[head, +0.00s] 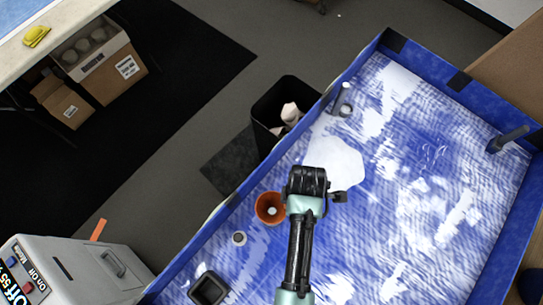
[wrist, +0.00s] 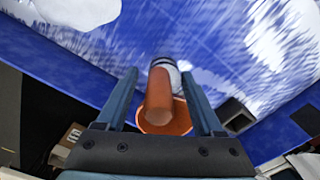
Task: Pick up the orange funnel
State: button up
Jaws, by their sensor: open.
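The orange funnel (head: 270,208) sits on the blue and white surface of the walled table, close to its left wall and just left of my arm's end. In the wrist view the funnel (wrist: 158,105) shows its tube and flared rim between my two fingers. My gripper (wrist: 159,75) is open, with one finger on each side of the funnel in the picture. I cannot tell whether either finger touches it. The fingertips are not clear in the head view, where the black wrist part covers them.
A small round cup (head: 239,238) and a black square container (head: 208,289) stand below left of the funnel. A white patch (head: 335,165) lies above it. Grey posts (head: 342,98) stand farther up. The blue wall (head: 245,190) runs close by. The table's right side is mostly clear.

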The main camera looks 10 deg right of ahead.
jog(key=shift+f, duration=0.5)
grip_shut()
jog(key=shift+r, duration=0.15)
